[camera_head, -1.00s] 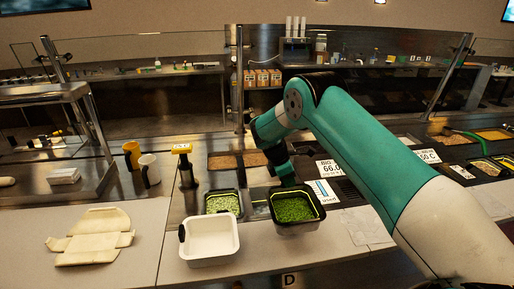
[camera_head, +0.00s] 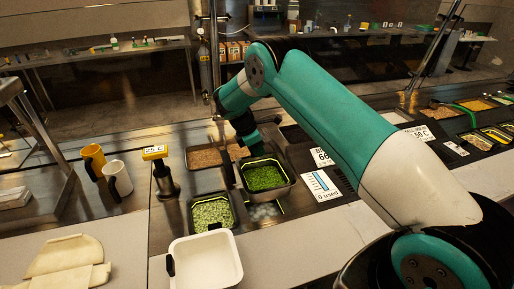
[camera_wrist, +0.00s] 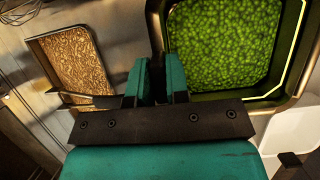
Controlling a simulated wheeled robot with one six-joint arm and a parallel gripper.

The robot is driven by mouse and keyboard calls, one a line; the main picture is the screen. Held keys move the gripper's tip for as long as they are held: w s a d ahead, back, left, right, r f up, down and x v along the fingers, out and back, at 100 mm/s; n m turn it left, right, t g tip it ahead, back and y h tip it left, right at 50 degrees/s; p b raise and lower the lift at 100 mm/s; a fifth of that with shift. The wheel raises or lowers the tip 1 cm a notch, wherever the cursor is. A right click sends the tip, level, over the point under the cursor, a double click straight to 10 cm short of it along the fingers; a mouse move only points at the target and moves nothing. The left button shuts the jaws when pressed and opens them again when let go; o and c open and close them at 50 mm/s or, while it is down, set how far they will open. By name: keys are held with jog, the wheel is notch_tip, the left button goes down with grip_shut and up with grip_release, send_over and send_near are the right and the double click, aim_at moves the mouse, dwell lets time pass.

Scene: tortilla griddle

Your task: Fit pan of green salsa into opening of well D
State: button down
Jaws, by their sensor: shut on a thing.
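The pan of green salsa (camera_head: 265,177) is a dark metal pan filled with bright green. My gripper (camera_head: 250,150) is shut on its far rim and holds it over the counter wells, looking roughly level. In the wrist view, my gripper's fingers (camera_wrist: 160,85) close on the rim of the pan (camera_wrist: 225,45). A pale, steamy-looking opening (camera_head: 265,212) shows below the pan's near edge. The pan hides part of it. No letter D is readable in the head view now, so I cannot confirm this is well D.
A pan of paler green food (camera_head: 212,213) sits close at left, with a brown-filled pan (camera_head: 205,157) behind it. An empty white container (camera_head: 205,262) stands in front. A "0 used" card (camera_head: 322,185) lies at right.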

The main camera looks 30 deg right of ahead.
aim_at(259, 161)
jog(key=shift+d+r, duration=0.1)
jog(key=shift+f, duration=0.2)
notch_tip(259, 161, down, 2)
jog(key=shift+d+b, duration=0.1)
jog(key=shift+b, duration=0.5)
jog(key=shift+f+b, duration=1.05)
jog(key=shift+f, duration=0.7)
jog(key=shift+s+f+b, duration=0.1)
jog(key=shift+f+b, duration=2.45)
jog(key=shift+f, duration=1.2)
jog(key=c, duration=1)
grip_release()
jog(key=shift+f, duration=0.1)
jog(key=shift+c, duration=0.2)
jog(key=b+v, duration=0.2)
jog(key=v, duration=1.5)
jog(key=shift+r, duration=0.25)
